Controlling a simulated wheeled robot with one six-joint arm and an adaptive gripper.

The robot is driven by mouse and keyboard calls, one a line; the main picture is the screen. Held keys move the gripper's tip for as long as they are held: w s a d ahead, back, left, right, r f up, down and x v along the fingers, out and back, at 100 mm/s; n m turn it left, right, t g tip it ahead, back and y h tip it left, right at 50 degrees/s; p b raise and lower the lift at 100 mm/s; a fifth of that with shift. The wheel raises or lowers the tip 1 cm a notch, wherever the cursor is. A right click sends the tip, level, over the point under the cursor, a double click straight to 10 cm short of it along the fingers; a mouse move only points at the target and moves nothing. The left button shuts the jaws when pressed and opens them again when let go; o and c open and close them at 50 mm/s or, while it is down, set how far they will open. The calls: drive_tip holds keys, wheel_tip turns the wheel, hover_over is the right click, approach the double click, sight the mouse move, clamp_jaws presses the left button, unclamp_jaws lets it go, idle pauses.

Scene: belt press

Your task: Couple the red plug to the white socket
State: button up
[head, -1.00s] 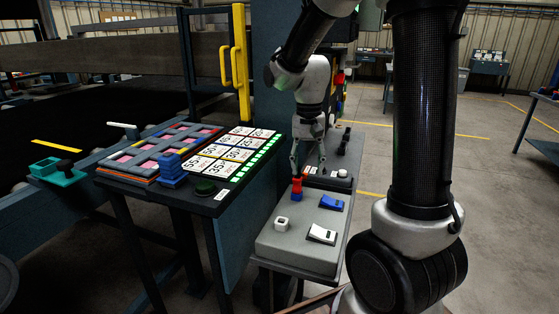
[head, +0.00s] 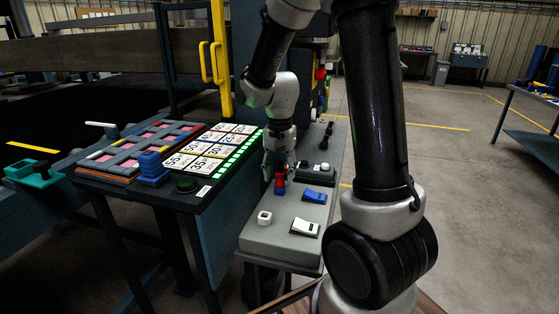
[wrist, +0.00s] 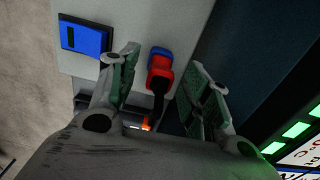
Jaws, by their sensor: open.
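The red plug (head: 280,180) stands upright in the blue socket (head: 279,190) on the grey bench top. The wrist view shows the red plug (wrist: 160,76) with a dark cable or stem, and the blue socket (wrist: 160,52) behind it. My gripper (head: 279,168) is open above the plug. In the wrist view its fingers (wrist: 163,60) lie on both sides of the plug, with a gap on each side. The white socket (head: 264,217), a small cube with a dark opening, sits empty at the near left of the bench top.
A blue rocker switch (head: 314,196) and a white one (head: 304,228) lie right of the sockets. A dark box with a white knob (head: 324,167) stands behind. The table with number cards (head: 205,150) and green lights borders the left.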

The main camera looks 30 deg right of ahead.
drive_tip(key=shift+f, duration=0.9)
clamp_jaws()
drive_tip(key=shift+r, duration=0.1)
drive_tip(key=shift+r, duration=2.45)
